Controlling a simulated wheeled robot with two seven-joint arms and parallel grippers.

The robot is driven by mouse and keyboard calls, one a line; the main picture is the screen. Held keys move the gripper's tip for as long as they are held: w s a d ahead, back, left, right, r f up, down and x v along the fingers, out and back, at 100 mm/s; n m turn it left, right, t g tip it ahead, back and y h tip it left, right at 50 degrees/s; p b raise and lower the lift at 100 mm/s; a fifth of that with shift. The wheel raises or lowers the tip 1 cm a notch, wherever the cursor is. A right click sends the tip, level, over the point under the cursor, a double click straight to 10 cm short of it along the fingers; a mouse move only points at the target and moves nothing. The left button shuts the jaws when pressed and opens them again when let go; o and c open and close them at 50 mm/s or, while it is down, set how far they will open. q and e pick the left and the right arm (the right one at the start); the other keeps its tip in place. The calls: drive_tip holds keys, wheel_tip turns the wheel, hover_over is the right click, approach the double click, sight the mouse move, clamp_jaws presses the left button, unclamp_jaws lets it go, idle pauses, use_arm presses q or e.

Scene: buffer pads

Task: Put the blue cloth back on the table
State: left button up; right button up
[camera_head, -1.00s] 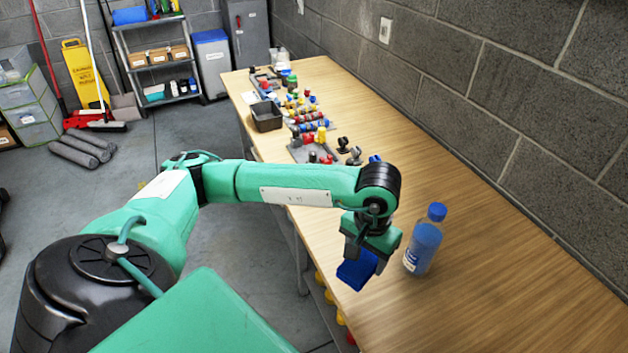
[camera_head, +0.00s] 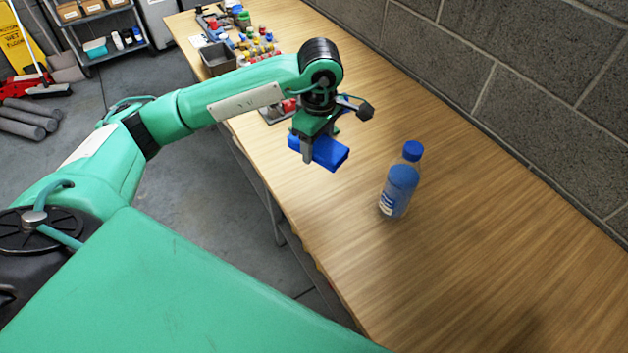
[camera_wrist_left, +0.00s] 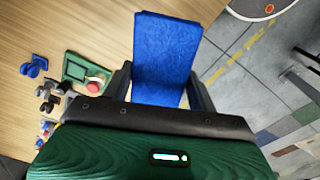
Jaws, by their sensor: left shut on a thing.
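The blue cloth (camera_head: 328,152) is a folded, pad-like block in my left gripper (camera_head: 311,146). In the head view it is above the table (camera_head: 470,265), near the left long edge; a gap seems to show below it, but its height is hard to tell. In the left wrist view the cloth (camera_wrist_left: 166,50) sticks out between the two fingers (camera_wrist_left: 160,88), which are shut on it from both sides. Wooden tabletop lies left of it and floor right of it in that view. My right gripper is not in view.
A clear bottle with blue liquid and cap (camera_head: 401,182) stands on the table, right of and nearer than the cloth. Small coloured parts and a dark bin (camera_head: 217,58) occupy the far end. The near tabletop is clear. A block wall (camera_head: 540,75) borders the right side.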

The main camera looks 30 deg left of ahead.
sight(314, 179)
use_arm(q)
drive_tip(key=n, duration=0.1)
drive_tip(key=w+n, duration=0.1)
drive_tip(key=n, duration=0.1)
drive_tip(key=a+n+b, duration=0.1)
drive_tip(key=shift+w+r+n, duration=0.2)
drive_tip(key=shift+w+n, duration=0.2)
drive_tip(key=n, duration=0.1)
drive_tip(key=w+n, duration=0.1)
drive_tip(key=n, duration=0.1)
drive_tip(key=a+n+b, duration=0.1)
drive_tip(key=shift+w+r, duration=0.2)
drive_tip(key=shift+w, duration=0.05)
drive_tip(key=f+n, duration=0.3)
drive_tip(key=f, duration=0.3)
drive_tip(key=w+a+f+n, duration=0.1)
drive_tip(key=f+n, duration=0.2)
drive_tip(key=f, duration=0.3)
drive_tip(key=w+f+n, duration=0.1)
drive_tip(key=f+n, duration=0.2)
drive_tip(key=f, duration=0.3)
drive_tip(key=shift+w+a+f+p, duration=0.1)
drive_tip(key=shift+a+f+p, duration=0.2)
drive_tip(key=shift+a+f, duration=0.05)
drive_tip(key=shift+f, duration=0.1)
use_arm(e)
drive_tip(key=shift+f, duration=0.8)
